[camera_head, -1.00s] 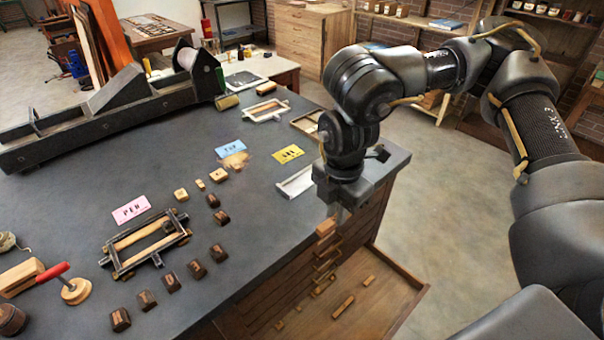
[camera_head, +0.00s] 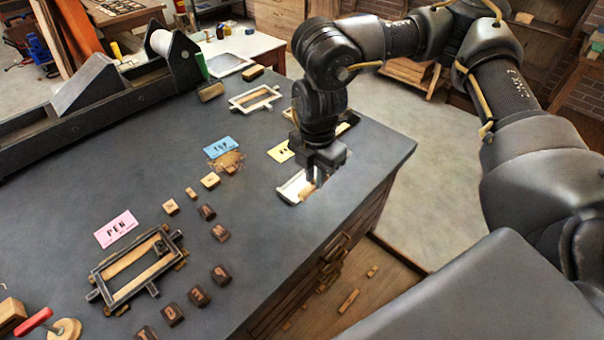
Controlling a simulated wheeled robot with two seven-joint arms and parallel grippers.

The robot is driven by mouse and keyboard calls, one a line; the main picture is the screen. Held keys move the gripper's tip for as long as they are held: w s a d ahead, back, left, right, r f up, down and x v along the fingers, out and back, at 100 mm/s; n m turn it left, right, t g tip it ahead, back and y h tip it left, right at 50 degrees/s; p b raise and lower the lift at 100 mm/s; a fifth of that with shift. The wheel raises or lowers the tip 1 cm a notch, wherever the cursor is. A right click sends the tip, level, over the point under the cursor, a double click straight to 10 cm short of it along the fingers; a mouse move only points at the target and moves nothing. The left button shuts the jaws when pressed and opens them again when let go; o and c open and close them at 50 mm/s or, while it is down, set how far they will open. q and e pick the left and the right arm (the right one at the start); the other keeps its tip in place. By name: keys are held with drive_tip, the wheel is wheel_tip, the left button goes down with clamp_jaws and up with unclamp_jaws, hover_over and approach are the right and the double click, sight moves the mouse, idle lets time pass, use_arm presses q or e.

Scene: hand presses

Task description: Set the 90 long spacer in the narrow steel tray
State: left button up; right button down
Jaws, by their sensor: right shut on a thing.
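The narrow steel tray (camera_head: 289,191) is a pale metal tray on the grey bench top, near its right edge. My right gripper (camera_head: 315,182) points down at the tray's right side. It is shut on a light wooden spacer (camera_head: 306,192), which shows at or just above the tray. The fingers hide part of both, and I cannot tell whether the spacer touches the tray floor. No marking can be read on the spacer. My left gripper is not in view.
An open drawer (camera_head: 350,325) below the bench edge holds several loose wooden pieces. A black frame (camera_head: 103,295), several type blocks (camera_head: 221,274), a pink card (camera_head: 118,229), a blue card (camera_head: 220,147) and a yellow card (camera_head: 281,152) lie on the bench. A press (camera_head: 80,105) stands behind.

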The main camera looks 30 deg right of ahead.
drive_tip(key=w+d+f, duration=0.1)
drive_tip(key=w+f, duration=0.2)
drive_tip(key=w+d+f+p, duration=0.1)
drive_tip(key=w+f, duration=0.1)
drive_tip(key=w, duration=0.2)
drive_tip(key=w+d+f, duration=0.1)
drive_tip(key=w+f, duration=0.2)
drive_tip(key=w, duration=0.1)
drive_tip(key=shift+f+p, duration=0.3)
drive_tip(key=shift+p, duration=0.05)
drive_tip(key=shift+f, duration=0.2)
wheel_tip(320, 180, down, 3)
drive_tip(key=shift+r+p, duration=0.1)
drive_tip(key=shift+p, duration=0.35)
drive_tip(key=shift+f, duration=0.25)
drive_tip(key=c, duration=1.4)
unclamp_jaws()
